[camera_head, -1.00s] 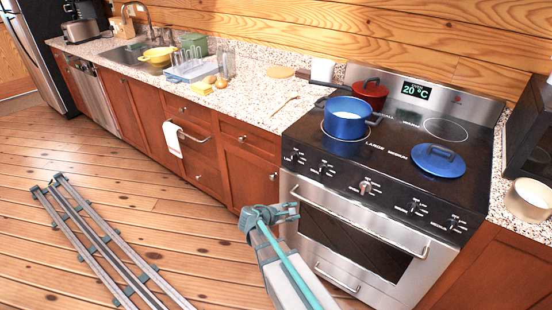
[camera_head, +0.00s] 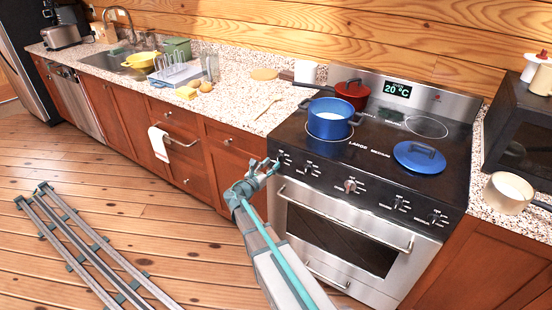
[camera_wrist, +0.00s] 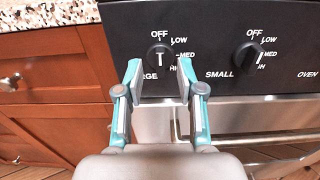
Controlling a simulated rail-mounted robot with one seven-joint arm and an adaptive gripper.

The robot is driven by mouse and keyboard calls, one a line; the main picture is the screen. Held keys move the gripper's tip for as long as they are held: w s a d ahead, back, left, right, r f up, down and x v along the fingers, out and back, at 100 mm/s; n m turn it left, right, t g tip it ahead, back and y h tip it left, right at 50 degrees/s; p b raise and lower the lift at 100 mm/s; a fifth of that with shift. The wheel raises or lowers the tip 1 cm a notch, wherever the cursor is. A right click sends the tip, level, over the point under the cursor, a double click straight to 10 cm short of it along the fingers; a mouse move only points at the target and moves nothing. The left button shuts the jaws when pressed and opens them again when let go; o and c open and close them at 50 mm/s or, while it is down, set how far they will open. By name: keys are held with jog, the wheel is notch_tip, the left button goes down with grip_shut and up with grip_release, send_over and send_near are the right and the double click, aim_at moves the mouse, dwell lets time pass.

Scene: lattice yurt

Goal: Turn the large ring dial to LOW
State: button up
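The large ring dial is a black round knob (camera_wrist: 159,57) at the left of the stove's dark panel; its white mark stands upright below the OFF label. LOW is printed to its upper right, and the ring-size word beneath is partly hidden by a finger. The dial also shows in the head view (camera_head: 283,157). My gripper (camera_wrist: 158,78) is open and empty in the wrist view, its fingertips to either side of and slightly below the dial, apparently not touching it. In the head view my gripper (camera_head: 268,172) is close to the stove's left front corner.
A second dial (camera_wrist: 248,56), marked SMALL, is to the right. The oven handle (camera_head: 340,216) runs below the panel. A blue pot (camera_head: 329,125) and red pot (camera_head: 353,94) stand on the stove; a blue lid (camera_head: 419,157) lies to the right.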

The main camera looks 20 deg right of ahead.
aim_at(278, 158)
jog(key=shift+p+x, duration=0.4)
jog(key=shift+x, duration=1.8)
grip_shut()
